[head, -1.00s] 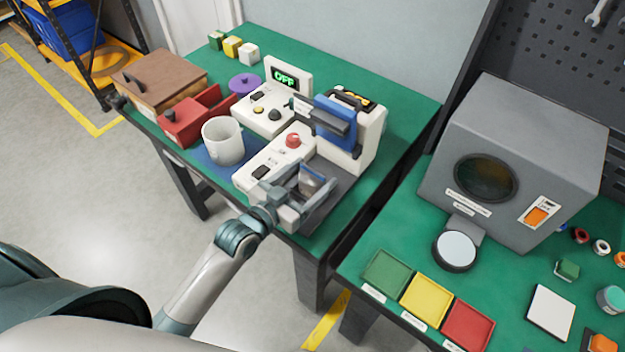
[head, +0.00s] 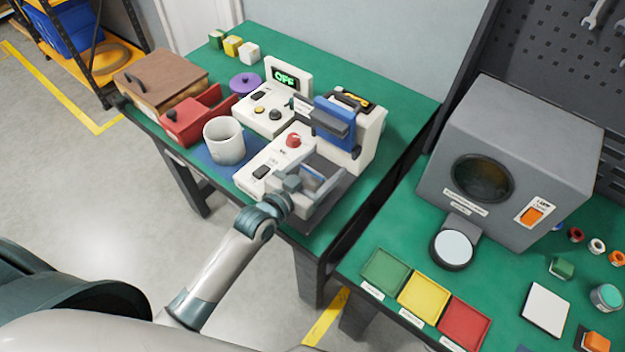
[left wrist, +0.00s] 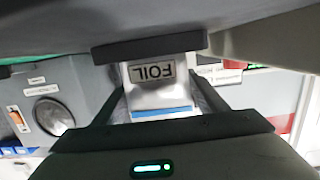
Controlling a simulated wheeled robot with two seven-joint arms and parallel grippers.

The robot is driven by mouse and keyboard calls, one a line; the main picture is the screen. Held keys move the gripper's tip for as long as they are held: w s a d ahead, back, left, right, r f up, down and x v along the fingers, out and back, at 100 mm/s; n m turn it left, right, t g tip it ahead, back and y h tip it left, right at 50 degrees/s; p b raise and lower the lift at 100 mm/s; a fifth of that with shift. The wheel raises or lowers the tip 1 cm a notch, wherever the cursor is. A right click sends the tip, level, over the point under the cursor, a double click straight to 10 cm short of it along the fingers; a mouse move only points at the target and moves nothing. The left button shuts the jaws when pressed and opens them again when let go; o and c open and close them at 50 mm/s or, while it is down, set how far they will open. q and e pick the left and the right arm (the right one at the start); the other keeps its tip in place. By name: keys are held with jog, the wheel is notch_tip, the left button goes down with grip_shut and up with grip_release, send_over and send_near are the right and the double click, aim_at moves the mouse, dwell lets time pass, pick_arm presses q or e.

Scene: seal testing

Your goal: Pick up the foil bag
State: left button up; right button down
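The foil bag is a pale packet with a "FOIL" label and a blue stripe. In the left wrist view the foil bag (left wrist: 155,90) sits between my left fingers, label upside down. Part of it is hidden behind a dark bar. In the head view only a small part of the foil bag (head: 313,176) shows, at the front of the white and blue machine (head: 366,140). My left gripper (head: 312,188) is at this spot; its fingers (left wrist: 163,98) stand apart on either side of the bag. Contact with the bag cannot be made out. My right gripper is out of view.
A white control box (head: 270,160) with a red knob and a white cup (head: 224,141) stand left of my gripper. A red bin (head: 190,118) is further left. A gap separates this table from the right one, which holds a grey chamber (head: 515,150) and coloured trays (head: 424,295).

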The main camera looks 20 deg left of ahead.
pick_arm(q)
jog(key=c, duration=0.8)
jog(key=shift+r, duration=0.1)
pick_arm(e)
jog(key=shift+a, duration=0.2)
